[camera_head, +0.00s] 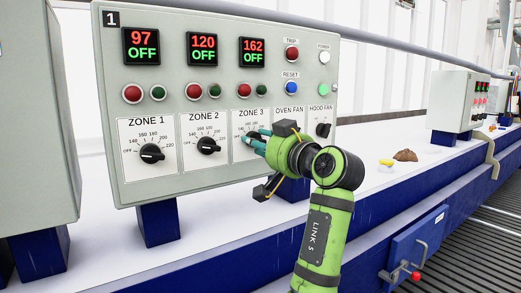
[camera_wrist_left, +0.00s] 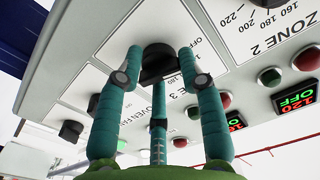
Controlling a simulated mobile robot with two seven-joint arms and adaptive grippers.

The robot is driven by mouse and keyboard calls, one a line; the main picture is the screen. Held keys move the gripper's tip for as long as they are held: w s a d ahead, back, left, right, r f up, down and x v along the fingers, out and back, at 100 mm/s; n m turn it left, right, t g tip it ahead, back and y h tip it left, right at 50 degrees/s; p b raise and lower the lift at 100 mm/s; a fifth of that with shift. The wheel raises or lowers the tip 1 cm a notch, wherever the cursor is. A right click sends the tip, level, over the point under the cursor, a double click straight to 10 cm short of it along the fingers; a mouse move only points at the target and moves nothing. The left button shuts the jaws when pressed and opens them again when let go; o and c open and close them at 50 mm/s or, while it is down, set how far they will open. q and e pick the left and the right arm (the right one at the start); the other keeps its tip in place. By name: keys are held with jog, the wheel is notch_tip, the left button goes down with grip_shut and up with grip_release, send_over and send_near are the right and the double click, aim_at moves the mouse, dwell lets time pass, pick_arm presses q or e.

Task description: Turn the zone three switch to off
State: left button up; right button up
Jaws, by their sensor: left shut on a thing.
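The zone three switch is a black rotary knob (camera_wrist_left: 157,62) on a white dial plate; in the wrist view it sits between my teal fingertips. My left gripper (camera_head: 257,139) reaches the panel from the right in the head view and is shut on this knob. Its hand and fingers hide the knob and part of the dial there, so I cannot tell where the pointer stands. The ZONE 3 label (camera_head: 251,115) shows above. The zone three display (camera_head: 252,52) reads 162 and OFF. My right gripper is in neither view.
The zone one knob (camera_head: 152,153) and zone two knob (camera_head: 208,146) are to the left on the same grey panel (camera_head: 185,88). The hood fan switch (camera_head: 323,130) is close on the right. Red and green lamps line up above. Small items lie on the white ledge further right.

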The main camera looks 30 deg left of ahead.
pick_arm(q)
jog(key=shift+f, duration=0.35)
jog(key=o, duration=1.2)
jog(key=shift+a, duration=0.1)
jog(key=shift+w, duration=0.15)
jog(key=shift+r, duration=0.1)
jog(key=v, duration=1.2)
